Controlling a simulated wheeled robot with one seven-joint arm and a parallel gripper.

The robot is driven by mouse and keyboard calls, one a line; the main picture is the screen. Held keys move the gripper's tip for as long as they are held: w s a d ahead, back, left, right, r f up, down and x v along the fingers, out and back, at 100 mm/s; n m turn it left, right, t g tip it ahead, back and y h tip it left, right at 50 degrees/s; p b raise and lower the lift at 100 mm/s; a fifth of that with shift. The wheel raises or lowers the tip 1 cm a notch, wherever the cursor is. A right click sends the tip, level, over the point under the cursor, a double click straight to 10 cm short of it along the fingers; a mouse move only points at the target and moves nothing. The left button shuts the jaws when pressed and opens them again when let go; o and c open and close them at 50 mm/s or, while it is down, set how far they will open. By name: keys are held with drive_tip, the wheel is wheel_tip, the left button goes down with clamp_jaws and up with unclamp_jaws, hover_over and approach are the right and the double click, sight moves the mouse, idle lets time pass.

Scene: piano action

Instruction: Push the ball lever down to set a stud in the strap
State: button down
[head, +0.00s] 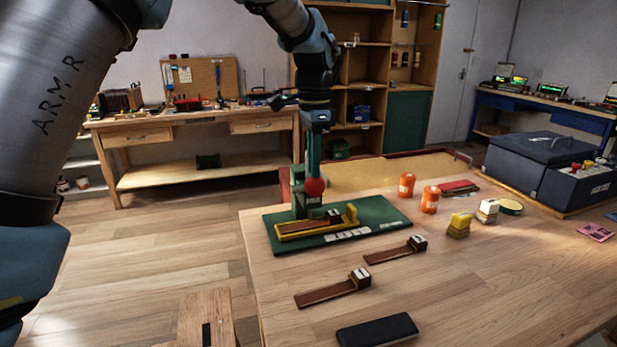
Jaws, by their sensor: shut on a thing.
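The green press (299,197) stands on a green base board (388,217) on the wooden table. A brown leather strap (305,227) lies in a yellow holder (322,230) under the press. My gripper (314,174) points straight down from above, with its fingers at the ball. It looks shut on the ball, though the fingertips are small here. The spot where a stud meets the strap is hidden behind the ball and press parts.
Two brown straps with block ends (335,289) (396,250) and a black pad (377,330) lie in front. Orange jars (430,199), yellow blocks (459,225) and a blue machine (545,165) stand to the right.

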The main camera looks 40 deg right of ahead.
sight(316, 180)
drive_tip(key=shift+s+a+f+b, duration=0.1)
drive_tip(key=shift+s+f+b, duration=0.15)
drive_tip(key=shift+f, duration=0.2)
drive_tip(key=shift+s+a+f+b, duration=0.1)
drive_tip(key=shift+f+b, duration=0.15)
drive_tip(key=shift+f, duration=0.25)
drive_tip(key=shift+s+a+f+b, duration=0.15)
drive_tip(key=shift+s+f+b, duration=0.2)
drive_tip(key=shift+f+b, duration=0.35)
drive_tip(key=shift+f, duration=0.2)
drive_tip(key=shift+s+a+f+b, duration=0.1)
drive_tip(key=shift+s+f+b, duration=0.1)
drive_tip(key=shift+f, duration=0.25)
drive_tip(key=shift+s+f+b, duration=0.1)
drive_tip(key=shift+f+b, duration=0.05)
drive_tip(key=shift+f, duration=0.4)
drive_tip(key=shift+s+a+f+b, duration=0.1)
drive_tip(key=shift+s+f+b, duration=0.15)
drive_tip(key=shift+f+b, duration=0.45)
drive_tip(key=shift+f, duration=0.25)
